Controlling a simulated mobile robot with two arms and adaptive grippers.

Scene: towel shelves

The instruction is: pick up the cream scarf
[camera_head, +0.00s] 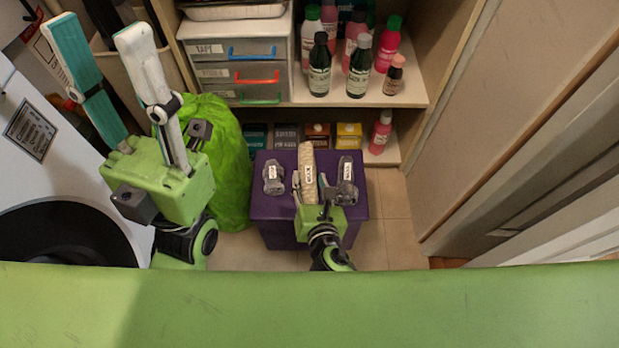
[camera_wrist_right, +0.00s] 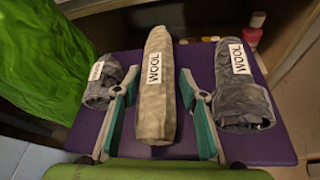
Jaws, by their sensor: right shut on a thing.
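The cream scarf (camera_head: 307,170) is a rolled, pale bundle lying lengthwise on the purple box (camera_head: 262,207). In the right wrist view the scarf (camera_wrist_right: 155,95) stands in the middle and carries a WOOL label. My right gripper (camera_head: 318,186) is over the box, with one finger on each side of the scarf, shut on it. In the wrist view its teal-padded fingers (camera_wrist_right: 160,115) flank the roll's near part. My left gripper (camera_head: 95,32) is raised at the left, fingers wide apart and empty.
Grey rolls lie on both sides of the scarf, one left (camera_head: 273,177) and one right (camera_head: 346,167), close to my right fingers. A bright green bag (camera_head: 228,160) stands left of the box. Shelves behind hold drawers (camera_head: 240,75) and several bottles (camera_head: 320,65).

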